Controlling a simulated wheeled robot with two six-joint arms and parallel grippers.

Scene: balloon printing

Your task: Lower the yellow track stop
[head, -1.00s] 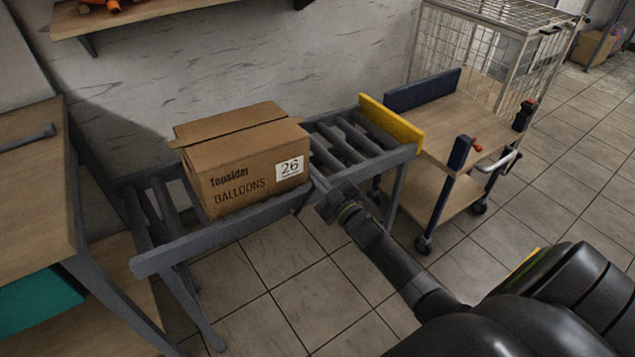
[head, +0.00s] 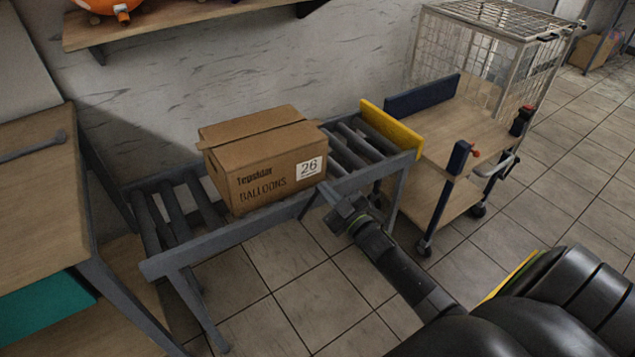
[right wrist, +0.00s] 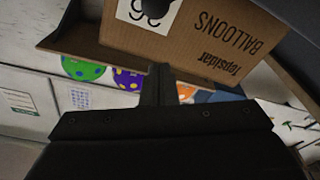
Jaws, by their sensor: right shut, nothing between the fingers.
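The yellow track stop (head: 391,129) is a flat board standing raised across the right end of the roller track (head: 222,236). A cardboard box (head: 262,163) marked "BALLOONS" and "26" sits upright on the rollers left of the stop, with bare rollers between them. My right gripper (head: 328,190) is shut and empty at the track's front rail, beside the box's lower right corner. In the right wrist view the gripper (right wrist: 158,75) is close to the box (right wrist: 215,35). Whether it touches the box is unclear. My left gripper is not in view.
A cart with a wooden top (head: 473,125) and blue end boards stands just right of the stop. A wire cage (head: 500,55) is behind it. A wooden table (head: 35,190) is at the left and a wall shelf (head: 185,17) above. The tiled floor in front is open.

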